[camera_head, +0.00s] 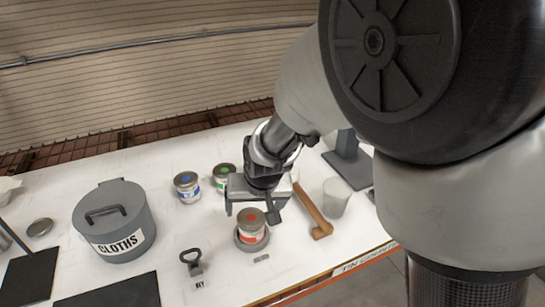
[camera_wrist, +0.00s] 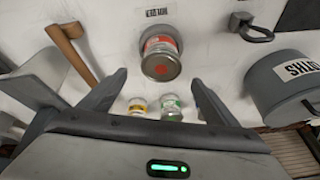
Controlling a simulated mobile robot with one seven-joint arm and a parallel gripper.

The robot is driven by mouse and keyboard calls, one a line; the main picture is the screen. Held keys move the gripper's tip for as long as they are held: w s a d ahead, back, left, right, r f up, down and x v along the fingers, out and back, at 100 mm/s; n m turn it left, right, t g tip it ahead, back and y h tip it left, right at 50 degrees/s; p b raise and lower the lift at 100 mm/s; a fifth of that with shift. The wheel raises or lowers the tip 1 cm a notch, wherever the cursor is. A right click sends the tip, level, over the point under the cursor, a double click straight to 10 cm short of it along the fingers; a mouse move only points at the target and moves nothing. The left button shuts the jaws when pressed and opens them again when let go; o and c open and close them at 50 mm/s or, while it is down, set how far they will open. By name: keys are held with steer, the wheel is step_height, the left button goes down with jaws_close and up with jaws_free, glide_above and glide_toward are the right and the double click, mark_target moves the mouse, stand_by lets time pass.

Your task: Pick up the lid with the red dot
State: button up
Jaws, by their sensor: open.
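The lid with the red dot (camera_head: 251,216) sits on a tin with a red label (camera_head: 252,231) near the front edge of the table. The tin stands on a grey round base (camera_head: 241,243). In the wrist view the lid (camera_wrist: 161,68) is a grey disc with a red dot, ahead of and between my fingers. My gripper (camera_head: 252,209) is open and empty, its fingers pointing down at the lid's level or just above it. I cannot tell the exact gap. The gripper (camera_wrist: 159,79) also shows in the wrist view.
Tins with blue (camera_head: 187,186) and green (camera_head: 224,178) dots stand behind. A yellow-labelled tin (camera_wrist: 138,106) shows in the wrist view. A grey CLOTHS pot (camera_head: 122,222) and dark key-like handle (camera_head: 192,261) are left.

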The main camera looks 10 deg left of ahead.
mark_target(251, 217)
steer(key=x, duration=0.4)
steer(key=shift+s+a+f, duration=0.1)
steer(key=shift+a+f, duration=0.05)
steer(key=shift+f, duration=0.3)
steer(key=c, duration=1.1)
